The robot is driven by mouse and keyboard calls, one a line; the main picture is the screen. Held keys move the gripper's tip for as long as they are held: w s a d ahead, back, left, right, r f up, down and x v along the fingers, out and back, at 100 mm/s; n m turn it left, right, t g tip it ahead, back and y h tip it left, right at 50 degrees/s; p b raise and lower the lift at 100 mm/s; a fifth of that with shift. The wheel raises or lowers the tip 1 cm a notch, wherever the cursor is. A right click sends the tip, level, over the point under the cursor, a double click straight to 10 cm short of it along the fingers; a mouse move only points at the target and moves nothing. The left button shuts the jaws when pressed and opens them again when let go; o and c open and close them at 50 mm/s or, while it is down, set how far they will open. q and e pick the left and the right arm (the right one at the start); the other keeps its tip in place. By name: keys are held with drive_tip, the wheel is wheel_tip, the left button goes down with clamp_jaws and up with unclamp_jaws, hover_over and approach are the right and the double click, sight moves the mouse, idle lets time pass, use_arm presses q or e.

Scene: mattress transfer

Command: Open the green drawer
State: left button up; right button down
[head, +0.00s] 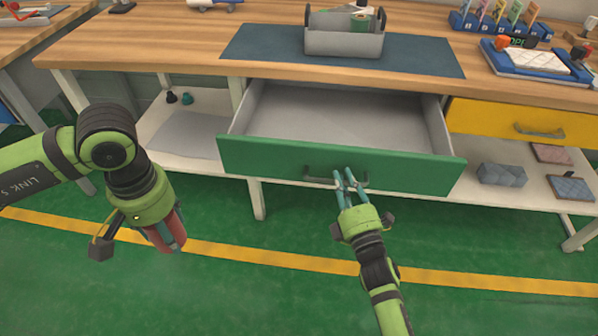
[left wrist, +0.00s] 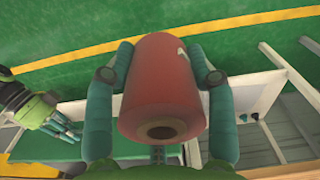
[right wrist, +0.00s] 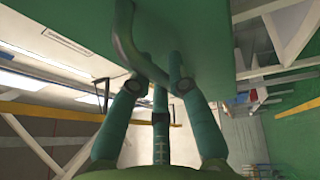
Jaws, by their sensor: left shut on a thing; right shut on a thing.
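The green drawer (head: 270,158) is pulled out from under the workbench, and its grey inside looks empty. Its dark green bar handle (head: 318,180) is on the front panel. My right gripper (head: 347,180) is shut on the handle; the right wrist view shows the fingers at the handle (right wrist: 125,45) close against the green panel. My left gripper (head: 170,238) is away to the left, above the floor. It is shut on a red cylinder (left wrist: 160,85), which lies between its fingers in the left wrist view.
A grey caddy (head: 343,42) stands on a dark mat (head: 258,45) on the bench. A yellow drawer (head: 500,120) is closed at the right. A white lower shelf (head: 165,150) holds small items. The green floor in front is clear.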

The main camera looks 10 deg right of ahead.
use_arm(q)
drive_tip(key=shift+s+a, duration=0.1)
drive_tip(key=shift+s, duration=0.15)
use_arm(e)
drive_tip(key=shift+s+a, duration=0.15)
drive_tip(key=shift+s, duration=0.35)
drive_tip(key=c, duration=1.2)
unclamp_jaws()
drive_tip(key=shift+o, duration=0.2)
drive_tip(key=v, duration=1.2)
drive_tip(key=shift+f, duration=0.1)
